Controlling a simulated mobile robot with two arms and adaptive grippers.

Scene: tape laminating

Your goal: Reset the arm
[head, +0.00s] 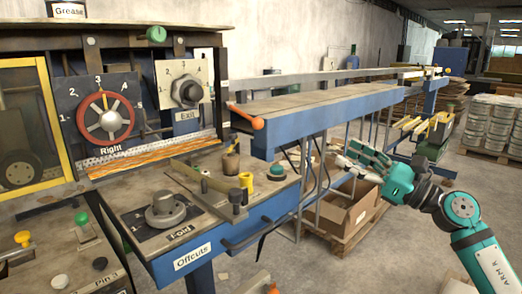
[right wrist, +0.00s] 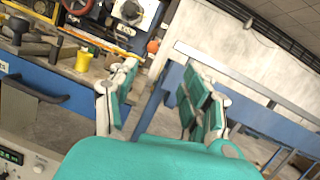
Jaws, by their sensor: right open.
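My right arm (head: 470,225) comes in from the lower right in the head view, bent at a green joint. My right gripper (head: 362,160) is extended to the left, in front of the blue rail table and above a cardboard box. In the right wrist view, its two green-padded fingers (right wrist: 160,85) stand wide apart with nothing between them. The gripper is open and empty. My left arm and gripper are not in view.
A cardboard box (head: 345,212) sits on a pallet below my gripper. Open floor lies at the lower middle.

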